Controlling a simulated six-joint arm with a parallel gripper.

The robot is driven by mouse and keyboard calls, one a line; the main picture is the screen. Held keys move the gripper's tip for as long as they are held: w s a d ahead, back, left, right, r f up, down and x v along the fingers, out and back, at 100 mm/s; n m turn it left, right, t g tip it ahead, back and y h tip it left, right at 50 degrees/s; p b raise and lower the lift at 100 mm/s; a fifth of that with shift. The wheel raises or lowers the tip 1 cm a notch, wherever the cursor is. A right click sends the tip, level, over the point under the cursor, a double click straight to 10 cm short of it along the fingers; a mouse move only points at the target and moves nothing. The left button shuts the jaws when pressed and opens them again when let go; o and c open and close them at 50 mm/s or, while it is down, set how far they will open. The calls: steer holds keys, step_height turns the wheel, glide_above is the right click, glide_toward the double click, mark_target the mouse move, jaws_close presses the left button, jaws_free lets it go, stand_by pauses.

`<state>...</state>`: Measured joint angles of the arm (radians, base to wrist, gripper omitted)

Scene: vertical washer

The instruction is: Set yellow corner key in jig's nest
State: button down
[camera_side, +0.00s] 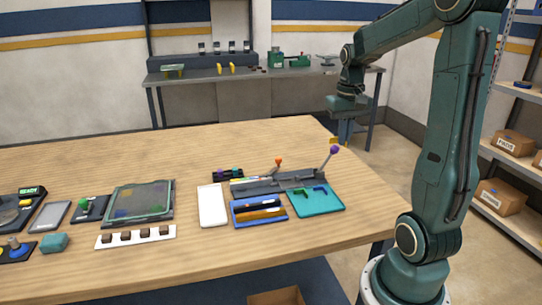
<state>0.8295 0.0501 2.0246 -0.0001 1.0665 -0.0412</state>
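My gripper (338,138) hangs high beyond the far right corner of the wooden table, pointing down. A small yellow piece, which looks like the yellow corner key (334,141), shows at its fingertips; its shape is too small to make out. The grey jig (270,186) stands on the right part of the table, with one orange-knobbed and one purple-knobbed lever raised. My gripper is behind and above the jig, well apart from it. The jig's nest cannot be made out from here.
In front of the jig are a teal tray (327,207) with dark L-shaped forms and a blue tray (236,220) with long bars. A white tray (212,205) stands left of them. A clear-lidded box (139,202) and a white strip (112,243) stand farther left.

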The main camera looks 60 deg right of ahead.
glide_above(291, 184)
step_height(291, 184, down, 12)
steer(key=shift+r, duration=0.2)
steer(key=shift+f, duration=0.15)
steer(key=shift+f, duration=3.35)
steer(key=shift+f, duration=0.3)
steer(key=c, duration=1.2)
jaws_free()
steer(key=shift+o, duration=0.2)
